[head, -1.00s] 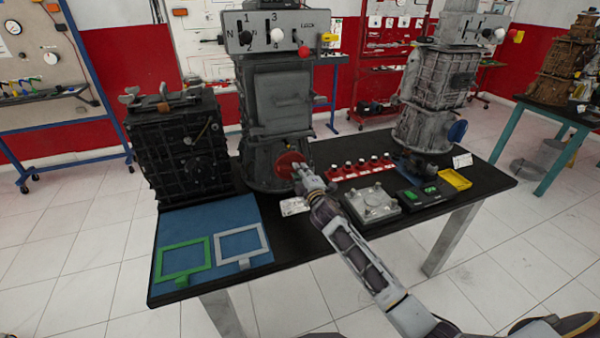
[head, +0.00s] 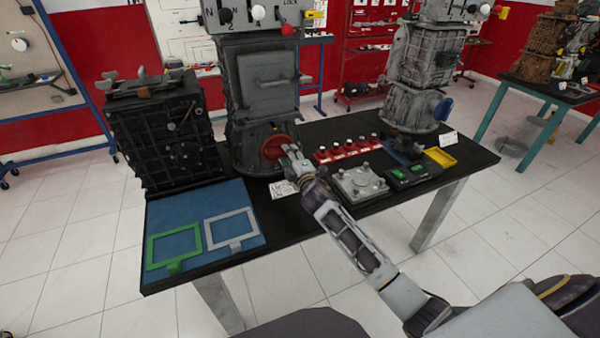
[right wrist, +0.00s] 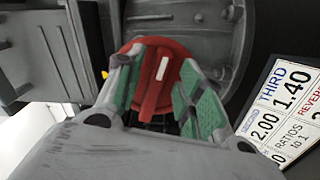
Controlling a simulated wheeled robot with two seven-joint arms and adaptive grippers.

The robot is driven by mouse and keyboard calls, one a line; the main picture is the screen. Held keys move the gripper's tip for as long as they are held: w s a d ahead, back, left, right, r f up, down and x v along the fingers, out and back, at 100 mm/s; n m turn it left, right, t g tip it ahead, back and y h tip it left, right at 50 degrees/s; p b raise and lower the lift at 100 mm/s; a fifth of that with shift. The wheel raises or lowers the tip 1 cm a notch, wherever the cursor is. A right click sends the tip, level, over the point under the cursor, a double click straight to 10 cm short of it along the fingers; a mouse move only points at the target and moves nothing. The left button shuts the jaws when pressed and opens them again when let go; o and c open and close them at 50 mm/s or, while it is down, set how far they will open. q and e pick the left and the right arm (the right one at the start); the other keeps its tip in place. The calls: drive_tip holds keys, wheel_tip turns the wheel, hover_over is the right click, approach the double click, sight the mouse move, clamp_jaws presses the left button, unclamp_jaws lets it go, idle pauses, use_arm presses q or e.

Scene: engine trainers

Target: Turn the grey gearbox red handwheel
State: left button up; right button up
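The grey gearbox (head: 262,85) stands upright on the black table. Its red handwheel (head: 274,147) is low on its front and also shows in the right wrist view (right wrist: 163,63), with a pale bar mark on its face. My right gripper (head: 289,151) is at the handwheel. In the right wrist view its two green-padded fingers (right wrist: 158,78) are apart, with the wheel's middle showing between them and the tips overlapping its left and right sides. Whether the pads touch the wheel I cannot tell. My left gripper is not in view.
A black gearbox (head: 160,130) stands left. A blue mat (head: 200,200) with green and grey frames lies in front. A ratio card (right wrist: 285,112) is beside the wheel. Red blocks (head: 347,150), a grey plate (head: 360,183) and a yellow tray (head: 441,156) lie right.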

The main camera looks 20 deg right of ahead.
drive_tip(key=s, duration=1)
drive_tip(key=shift+s+d, duration=0.2)
drive_tip(key=shift+s, duration=0.2)
idle(0.7)
